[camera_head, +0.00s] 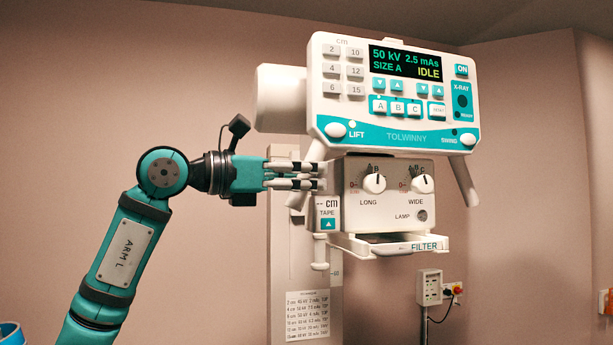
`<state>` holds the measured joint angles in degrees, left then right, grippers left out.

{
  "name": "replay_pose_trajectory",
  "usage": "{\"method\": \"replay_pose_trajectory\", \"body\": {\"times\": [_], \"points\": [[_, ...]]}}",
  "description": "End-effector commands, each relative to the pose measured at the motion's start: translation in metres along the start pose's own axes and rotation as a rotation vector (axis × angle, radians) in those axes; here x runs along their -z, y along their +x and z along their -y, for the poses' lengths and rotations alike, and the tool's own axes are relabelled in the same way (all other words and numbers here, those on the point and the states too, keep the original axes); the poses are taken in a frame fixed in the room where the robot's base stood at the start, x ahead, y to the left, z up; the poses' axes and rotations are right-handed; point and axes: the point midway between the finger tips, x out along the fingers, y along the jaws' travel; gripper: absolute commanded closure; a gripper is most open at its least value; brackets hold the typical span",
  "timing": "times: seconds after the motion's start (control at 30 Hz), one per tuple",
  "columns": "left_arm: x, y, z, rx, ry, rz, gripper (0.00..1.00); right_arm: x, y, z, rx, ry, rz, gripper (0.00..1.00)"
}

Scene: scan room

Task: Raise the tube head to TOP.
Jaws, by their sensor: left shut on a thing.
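The tube head (395,137) is a white and teal unit. Its display reads 50 kV, 2.5 mAs, SIZE A, IDLE. It has a LIFT knob (335,130) at lower left and a SWING knob (468,139) at lower right. A white handle slants down on each side; the right handle (463,183) is free. My left gripper (308,175) is shut on the left handle (297,200), with its fingers covering part of it. The column (283,250) stands behind, with a scale marked 60 showing below the head. My right gripper is out of view.
Below the head hang the collimator box (390,213) with LONG and WIDE dials, the FILTER tray (375,247) and the TAPE unit (327,215). A chart (307,315) is on the column. Clear wall shows above the head.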

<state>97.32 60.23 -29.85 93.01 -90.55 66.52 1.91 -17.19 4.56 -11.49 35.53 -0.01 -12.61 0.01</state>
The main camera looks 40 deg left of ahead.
Motion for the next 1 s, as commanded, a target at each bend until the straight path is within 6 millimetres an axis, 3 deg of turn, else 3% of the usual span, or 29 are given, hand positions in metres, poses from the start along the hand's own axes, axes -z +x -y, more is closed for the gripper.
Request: {"method": "replay_pose_trajectory", "body": {"times": [0.13, 0.37, 0.4, 0.6, 0.87, 1.0], "points": [[-0.011, 0.0, -0.002, -0.002, -0.004, 0.001, 1.0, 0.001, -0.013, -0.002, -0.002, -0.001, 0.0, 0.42], [-0.008, -0.001, -0.002, -0.002, -0.004, 0.002, 1.0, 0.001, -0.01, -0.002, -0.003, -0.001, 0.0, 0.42], [-0.008, -0.001, -0.002, -0.002, -0.004, 0.002, 0.74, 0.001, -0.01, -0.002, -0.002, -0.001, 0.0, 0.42], [-0.008, -0.001, -0.002, -0.002, -0.003, 0.002, 0.5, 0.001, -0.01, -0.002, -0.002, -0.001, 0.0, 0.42], [-0.008, -0.001, -0.001, -0.002, -0.002, 0.001, 0.5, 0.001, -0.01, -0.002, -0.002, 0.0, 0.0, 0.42], [-0.008, -0.013, -0.003, -0.005, -0.002, 0.001, 0.5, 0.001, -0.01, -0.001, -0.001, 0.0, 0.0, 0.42]]}}
